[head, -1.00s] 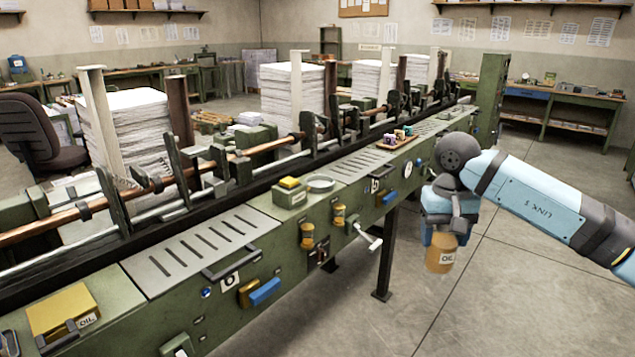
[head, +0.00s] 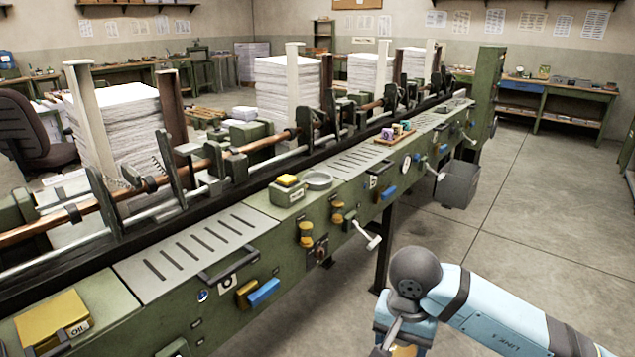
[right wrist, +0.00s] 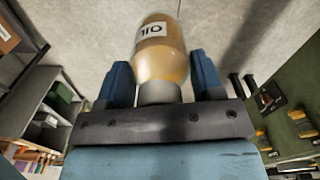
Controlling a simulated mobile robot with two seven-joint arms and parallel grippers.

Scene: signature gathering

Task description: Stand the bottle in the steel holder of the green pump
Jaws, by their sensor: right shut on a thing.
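My right gripper (right wrist: 162,84) is shut on the cap end of an amber bottle (right wrist: 160,58) labelled OIL, seen in the right wrist view. In the head view the bottle is mostly cut off at the bottom edge, below my right gripper (head: 400,340). A small green unit with a yellow top (head: 287,190), likely the green pump, sits on the machine's front ledge. A round, shallow steel piece (head: 318,181), likely the holder, is just right of it and looks empty. The bottle is well apart from both, toward the front right. My left gripper is out of view.
A yellow oil box (head: 52,318) is at the near left. Open floor (head: 500,235) lies to the right.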

